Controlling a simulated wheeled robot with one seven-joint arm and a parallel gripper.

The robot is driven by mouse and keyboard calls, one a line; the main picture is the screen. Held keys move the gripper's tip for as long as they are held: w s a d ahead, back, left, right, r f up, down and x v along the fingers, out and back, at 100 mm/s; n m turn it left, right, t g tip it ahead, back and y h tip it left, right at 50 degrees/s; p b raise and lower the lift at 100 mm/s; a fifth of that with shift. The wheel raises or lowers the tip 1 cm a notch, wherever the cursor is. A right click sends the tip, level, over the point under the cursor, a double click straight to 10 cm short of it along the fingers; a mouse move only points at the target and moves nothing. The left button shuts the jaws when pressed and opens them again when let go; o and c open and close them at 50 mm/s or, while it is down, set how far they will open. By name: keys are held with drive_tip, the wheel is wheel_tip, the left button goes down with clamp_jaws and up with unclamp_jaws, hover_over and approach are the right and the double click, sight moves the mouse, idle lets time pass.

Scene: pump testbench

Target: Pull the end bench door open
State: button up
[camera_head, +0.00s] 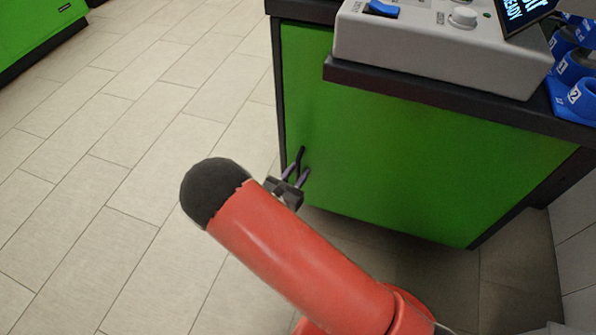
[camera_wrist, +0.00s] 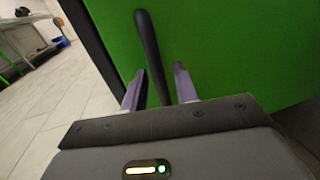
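The end bench door (camera_head: 400,150) is a green panel in a dark frame, and it looks shut. Its black bar handle (camera_head: 301,156) is near the panel's left edge. My gripper (camera_head: 297,174) is at the handle, partly hidden behind my red arm. In the wrist view, the handle (camera_wrist: 147,45) rises between the two purple-grey fingers of my gripper (camera_wrist: 158,85). The fingers stand apart, with a visible gap on the right side of the handle. The handle's lower end is hidden by the gripper body. The green door (camera_wrist: 230,50) fills the background behind it.
A grey control box (camera_head: 440,45) with a blue switch and a knob sits on the dark bench top (camera_head: 440,95). Blue numbered holders (camera_head: 578,95) stand at the right. Tiled floor (camera_head: 120,150) is clear left of the bench. Another green cabinet (camera_head: 35,30) is far left.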

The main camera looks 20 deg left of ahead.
drive_tip(key=shift+w, duration=0.15)
clamp_jaws()
